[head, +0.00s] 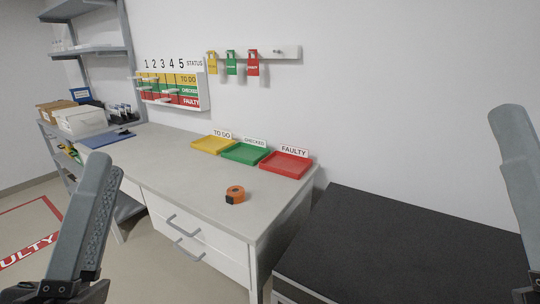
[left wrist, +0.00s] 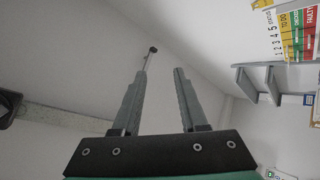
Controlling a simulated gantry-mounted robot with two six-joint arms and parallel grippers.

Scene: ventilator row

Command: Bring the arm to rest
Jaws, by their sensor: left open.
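My left gripper (head: 104,168) stands upright at the lower left of the head view, its fingers pointing up, in front of the desk (head: 180,170). In the left wrist view my left gripper (left wrist: 162,70) shows two grey fingers spread apart with nothing between them. A single grey finger of my right gripper (head: 518,165) shows at the right edge of the head view; the rest of that gripper is cut off. Neither gripper visibly touches anything.
Yellow (head: 213,145), green (head: 245,153) and red (head: 286,164) trays and an orange roll (head: 235,194) lie on the desk. A status board (head: 172,84) and a tag rail (head: 285,52) are on the wall. A black-topped cabinet (head: 400,245) stands right; a grey shelf (head: 95,50) stands left.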

